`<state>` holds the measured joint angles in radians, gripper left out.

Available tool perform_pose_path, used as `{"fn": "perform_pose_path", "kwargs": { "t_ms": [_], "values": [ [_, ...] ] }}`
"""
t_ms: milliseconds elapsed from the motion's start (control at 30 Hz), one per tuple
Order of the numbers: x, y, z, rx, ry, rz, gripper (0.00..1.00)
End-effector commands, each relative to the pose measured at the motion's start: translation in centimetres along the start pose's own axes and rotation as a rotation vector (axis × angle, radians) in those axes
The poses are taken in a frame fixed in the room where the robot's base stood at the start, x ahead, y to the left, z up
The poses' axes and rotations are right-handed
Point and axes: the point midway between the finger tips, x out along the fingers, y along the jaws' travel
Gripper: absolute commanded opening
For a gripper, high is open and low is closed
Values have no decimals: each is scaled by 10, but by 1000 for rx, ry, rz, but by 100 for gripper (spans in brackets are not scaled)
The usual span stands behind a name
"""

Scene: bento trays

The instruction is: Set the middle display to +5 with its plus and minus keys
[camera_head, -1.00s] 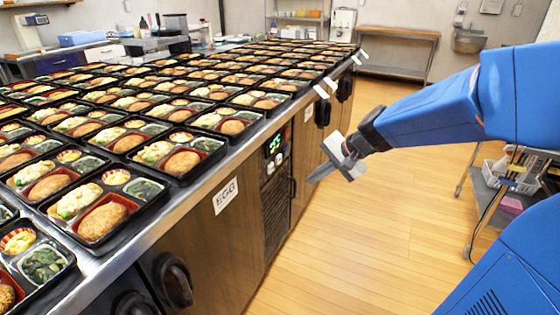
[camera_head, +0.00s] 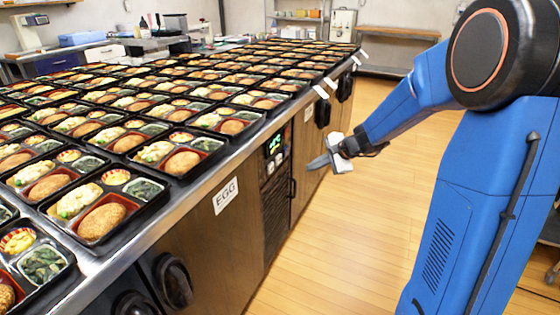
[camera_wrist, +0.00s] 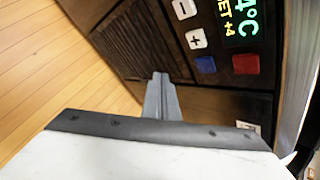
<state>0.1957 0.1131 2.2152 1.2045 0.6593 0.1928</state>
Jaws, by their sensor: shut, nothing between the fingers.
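The green-lit display (camera_head: 274,144) is on the dark control panel in the counter's front. In the wrist view the display (camera_wrist: 239,22) is cut off at the top; a large 4°C shows, with "ET +4" in smaller figures beside it. The white plus key (camera_wrist: 196,40) and the white minus key (camera_wrist: 184,8) sit beside the display. My gripper (camera_head: 309,166) is shut and empty, to the right of the panel in the head view. In the wrist view its closed fingertips (camera_wrist: 160,76) are apart from the plus key in the picture, lower and to its left.
A blue button (camera_wrist: 205,65) and a red button (camera_wrist: 246,64) sit near the plus key. Black handles (camera_head: 172,280) stick out from the counter front. Bento trays (camera_head: 150,205) cover the counter top. The wooden floor (camera_head: 340,250) beside the counter is clear.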

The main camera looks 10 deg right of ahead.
Motion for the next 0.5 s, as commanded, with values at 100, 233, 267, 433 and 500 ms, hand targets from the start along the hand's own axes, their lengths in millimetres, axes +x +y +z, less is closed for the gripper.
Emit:
{"fn": "perform_pose_path", "kwargs": {
  "t_ms": [100, 233, 267, 433, 500],
  "values": [
    [3, -2, 2, -1, -1, 1, 0],
    [12, -8, 9, -3, -2, 1, 0],
    [14, -10, 10, -3, -2, 2, 0],
    [28, -20, 21, -3, -1, 1, 0],
    [34, -24, 26, -4, -2, 1, 0]
  ]
}}
